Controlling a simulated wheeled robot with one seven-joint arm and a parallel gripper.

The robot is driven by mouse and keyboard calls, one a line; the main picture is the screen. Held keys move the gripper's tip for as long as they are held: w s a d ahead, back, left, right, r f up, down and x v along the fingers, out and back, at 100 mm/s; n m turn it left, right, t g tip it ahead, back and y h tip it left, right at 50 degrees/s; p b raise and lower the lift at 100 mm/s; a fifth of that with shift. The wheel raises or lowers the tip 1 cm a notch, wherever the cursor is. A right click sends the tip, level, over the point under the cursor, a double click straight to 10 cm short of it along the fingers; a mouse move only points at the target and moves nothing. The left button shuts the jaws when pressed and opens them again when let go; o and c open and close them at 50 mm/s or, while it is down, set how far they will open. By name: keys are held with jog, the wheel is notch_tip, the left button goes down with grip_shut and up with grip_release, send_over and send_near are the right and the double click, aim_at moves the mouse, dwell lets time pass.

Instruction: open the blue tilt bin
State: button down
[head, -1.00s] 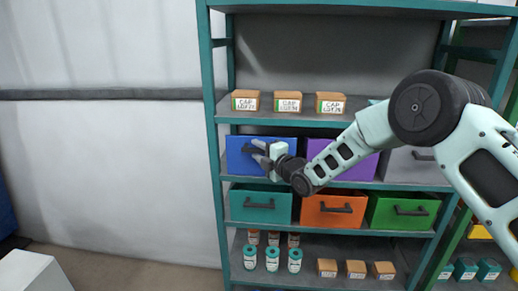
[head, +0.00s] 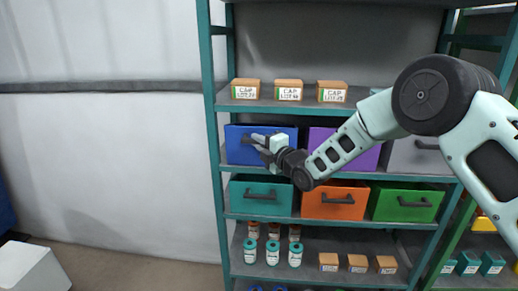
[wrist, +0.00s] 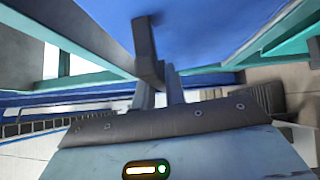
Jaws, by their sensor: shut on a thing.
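The blue tilt bin (head: 240,146) sits at the left end of the second shelf in the head view. Its front looks upright or nearly so; I cannot tell a small tilt. My gripper (head: 258,143) is at the bin's front, and its wrist hides part of the bin's right side. In the wrist view the blue front (wrist: 215,30) fills the top, with the dark handle (wrist: 147,50) running down to my fingertips (wrist: 160,88). My gripper is shut on the handle.
A purple bin (head: 362,158) and a grey bin (head: 418,157) stand to the right on the same shelf. Teal (head: 260,197), orange (head: 335,199) and green (head: 405,203) bins sit below. Small cartons (head: 289,90) stand on the shelf above. A white wall lies left of the rack.

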jog(key=s+f+n+y+b, duration=0.6)
jog(key=f+n+y+b, duration=0.2)
jog(key=b, duration=2.9)
jog(key=n, duration=0.2)
jog(key=shift+s+n+b, duration=0.35)
jog(key=shift+s+n, duration=0.05)
jog(key=shift+y+b, duration=0.3)
jog(key=c, duration=1.4)
grip_release()
jog(key=shift+c, duration=0.2)
jog(key=b+v, duration=0.2)
jog(key=v, duration=1.5)
jog(key=shift+d, duration=0.15)
